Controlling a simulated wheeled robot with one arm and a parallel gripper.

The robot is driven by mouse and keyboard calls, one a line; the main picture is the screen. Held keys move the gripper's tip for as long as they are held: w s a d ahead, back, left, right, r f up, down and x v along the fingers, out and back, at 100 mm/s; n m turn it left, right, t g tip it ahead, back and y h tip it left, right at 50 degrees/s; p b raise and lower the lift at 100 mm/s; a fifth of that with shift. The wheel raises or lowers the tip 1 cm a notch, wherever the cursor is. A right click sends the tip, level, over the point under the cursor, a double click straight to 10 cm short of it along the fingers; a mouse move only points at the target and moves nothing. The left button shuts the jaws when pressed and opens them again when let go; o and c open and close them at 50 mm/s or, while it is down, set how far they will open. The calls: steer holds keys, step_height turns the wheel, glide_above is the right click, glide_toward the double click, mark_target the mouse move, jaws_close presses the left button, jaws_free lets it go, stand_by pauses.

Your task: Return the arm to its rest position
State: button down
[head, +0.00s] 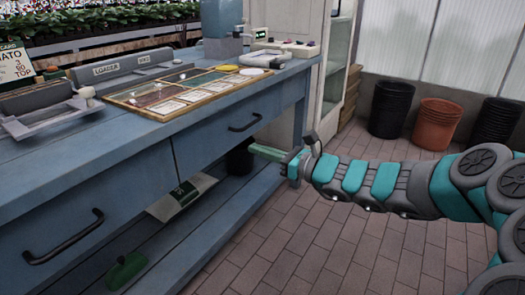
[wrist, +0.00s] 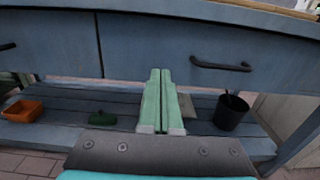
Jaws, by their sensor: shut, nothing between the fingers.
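My gripper (head: 266,152) is shut and empty, with its green fingers together. In the head view my arm reaches in from the right, and the fingers point left toward the front of the blue workbench (head: 140,168). In the wrist view the gripper (wrist: 159,85) points at the bench front, below the drawers and beside a dark drawer handle (wrist: 220,65). I cannot tell how far the fingertips are from the bench.
The benchtop holds a divided tray (head: 125,98) and a grey label machine (head: 130,70). The lower shelf bears an orange bin (wrist: 22,110), a black bucket (wrist: 231,112) and a green tool (wrist: 102,118). Pots (head: 436,123) stand by the far wall. Brick floor (head: 330,240) is open.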

steer(key=s+a+f+n+g+p, duration=0.1)
steer(key=s+a+n+g, duration=0.3)
steer(key=s+n, duration=0.3)
steer(key=s+a+n+g, duration=0.4)
steer(key=s, duration=0.5)
steer(key=s+f+n+g+h, duration=0.35)
steer(key=s+f+n, duration=0.2)
steer(key=s, duration=0.35)
steer(key=s+d+f+n+h+p, duration=0.1)
steer(key=s+d+f+n+h, duration=0.1)
steer(key=s+d+n+h, duration=0.2)
steer(key=s+d+f+n+h, duration=0.3)
steer(key=s+d+h, duration=0.4)
steer(key=d, duration=0.9)
steer(key=s+n+g, duration=0.1)
steer(key=s, duration=0.2)
steer(key=shift+s+d+n+p, duration=0.15)
steer(key=shift+s+n+p, duration=0.2)
